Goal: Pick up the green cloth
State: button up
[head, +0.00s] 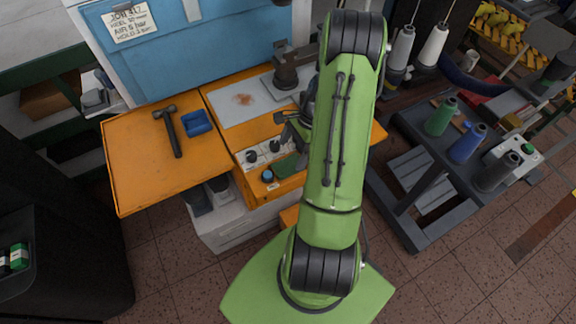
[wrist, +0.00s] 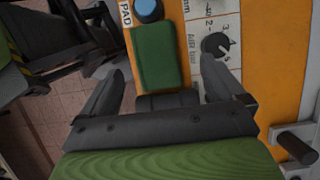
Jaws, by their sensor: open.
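The green cloth (head: 287,166) is a small dark green rectangle on the front control area of the orange machine (head: 290,187). It lies beside a blue button and below the dial panel. In the wrist view the cloth (wrist: 156,57) lies just beyond the fingers, roughly between their lines. My gripper (head: 291,128) is partly hidden by my arm in the head view. In the wrist view my gripper (wrist: 162,84) is open, one finger on each side, with no cloth between the pads. Whether the fingertips touch the panel I cannot tell.
A dial (wrist: 214,45) on the white panel is close to the right finger. The blue button (wrist: 148,10) is just past the cloth. A hammer (head: 169,130) and a blue object (head: 196,123) lie on the orange side table (head: 130,170). A spool rack (head: 410,222) stands at right.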

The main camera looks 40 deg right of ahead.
aim_at(286, 165)
jog(key=x, duration=0.5)
jog(key=shift+s+a, duration=0.15)
jog(key=shift+a, duration=0.1)
jog(key=c, duration=1.1)
jog(key=shift+r, duration=0.1)
notch_tip(286, 165, up, 10)
jog(key=shift+f+p, duration=0.1)
jog(key=shift+p, duration=0.35)
